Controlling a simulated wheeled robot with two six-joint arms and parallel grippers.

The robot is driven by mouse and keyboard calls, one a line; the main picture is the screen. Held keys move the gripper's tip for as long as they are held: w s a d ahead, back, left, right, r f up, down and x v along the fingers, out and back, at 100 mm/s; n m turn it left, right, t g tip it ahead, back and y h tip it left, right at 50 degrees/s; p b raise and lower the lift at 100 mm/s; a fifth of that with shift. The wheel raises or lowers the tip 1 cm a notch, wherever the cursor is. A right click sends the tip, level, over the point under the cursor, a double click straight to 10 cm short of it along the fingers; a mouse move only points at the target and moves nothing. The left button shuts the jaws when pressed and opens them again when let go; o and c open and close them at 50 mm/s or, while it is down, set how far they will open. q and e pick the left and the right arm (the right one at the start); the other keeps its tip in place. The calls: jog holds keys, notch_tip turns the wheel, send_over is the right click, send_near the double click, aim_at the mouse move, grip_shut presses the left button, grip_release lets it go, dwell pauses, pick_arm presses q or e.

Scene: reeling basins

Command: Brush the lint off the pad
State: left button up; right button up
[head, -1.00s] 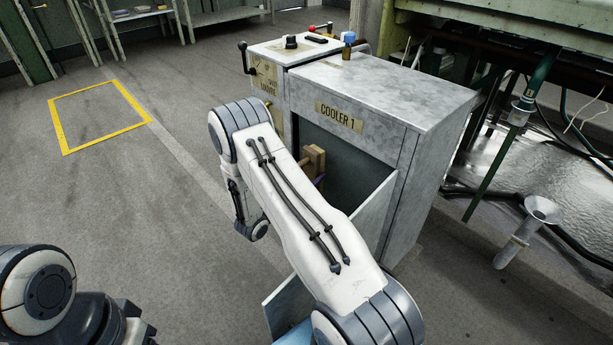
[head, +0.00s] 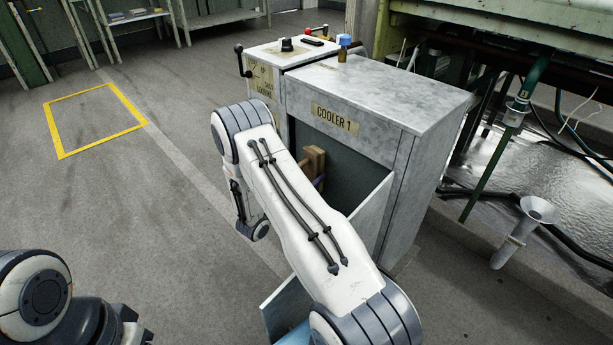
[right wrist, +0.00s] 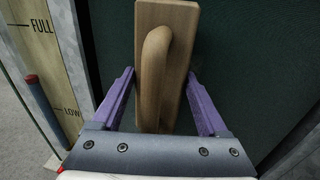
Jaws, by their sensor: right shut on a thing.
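A wooden brush (head: 313,162) with a raised handle is in the front opening of the cooler, partly behind my right arm. In the right wrist view the brush (right wrist: 178,20) stands with its long side nearly upright. My right gripper (right wrist: 160,75) has purple fingers on both sides of the brush handle and is shut on it. A bit of the purple gripper (head: 319,184) shows in the head view. The dark green pad (head: 355,160) is an upright surface behind the brush; it also shows in the right wrist view (right wrist: 245,60). I cannot make out lint. My left gripper is not in view.
The grey cooler (head: 420,110) carries a small blue-capped bottle (head: 344,50) on top. A slanted metal panel (head: 370,215) borders the opening. A FULL/LOW gauge (right wrist: 45,60) stands left of the brush. A funnel (head: 538,210) is at the right. Floor at the left is clear.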

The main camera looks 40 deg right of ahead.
jog(key=shift+d, duration=0.35)
jog(key=shift+s+r+p, duration=0.1)
jog(key=shift+s+p, duration=0.45)
jog(key=shift+s, duration=0.5)
jog(key=shift+s+p, duration=0.35)
jog(key=shift+s, duration=0.6)
jog(key=shift+d, duration=0.15)
jog(key=shift+w, duration=1.85)
jog(key=shift+c, duration=1.4)
jog(key=shift+w+d, duration=0.1)
jog(key=shift+w, duration=0.15)
